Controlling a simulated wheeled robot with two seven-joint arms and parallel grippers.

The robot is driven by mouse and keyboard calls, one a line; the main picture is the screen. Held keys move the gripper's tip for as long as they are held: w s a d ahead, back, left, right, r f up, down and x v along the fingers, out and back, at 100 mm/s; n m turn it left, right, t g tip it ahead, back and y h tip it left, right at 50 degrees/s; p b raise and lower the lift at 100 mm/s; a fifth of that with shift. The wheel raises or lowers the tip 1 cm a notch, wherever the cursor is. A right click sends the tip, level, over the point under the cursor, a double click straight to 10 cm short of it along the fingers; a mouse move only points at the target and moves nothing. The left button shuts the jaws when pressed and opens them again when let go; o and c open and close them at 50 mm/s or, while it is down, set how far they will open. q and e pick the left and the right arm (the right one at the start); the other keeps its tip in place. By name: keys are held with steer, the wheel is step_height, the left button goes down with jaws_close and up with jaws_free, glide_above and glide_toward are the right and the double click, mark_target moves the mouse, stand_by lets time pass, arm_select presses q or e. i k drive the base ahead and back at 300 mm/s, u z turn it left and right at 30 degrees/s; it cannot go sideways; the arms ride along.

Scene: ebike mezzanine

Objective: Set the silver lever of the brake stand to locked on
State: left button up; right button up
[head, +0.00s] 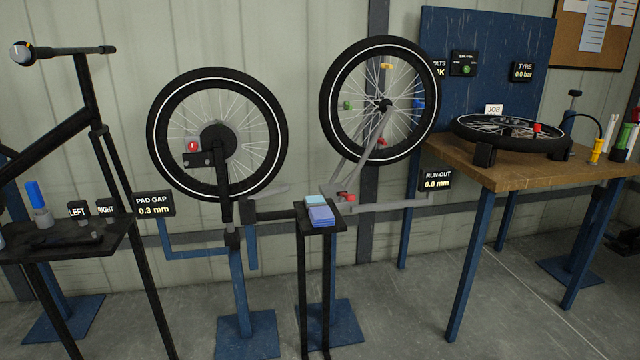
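The brake stand (237,285) is the blue post left of centre, holding an upright wheel (270,112) with a dark hub and a red part (193,146) on its left side. A black sign (154,205) beside it reads PAD GAP 0.3 mm. A thin light-grey bar (268,191), which looks like the silver lever, sticks out to the right below the wheel, tilted slightly upward. I cannot tell from here which setting it is in. Neither of my grippers is in view.
A small black stand (334,222) with blue pads (321,216) is close on the right. Behind it is a second wheel stand with a RUN-OUT sign (437,180). A wooden bench (470,173) is at right; a black table (100,243) and bike frame are at left.

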mark_target(283, 188)
steer(key=z, duration=0.3)
steer(key=i, duration=1.4)
steer(key=u, duration=0.5)
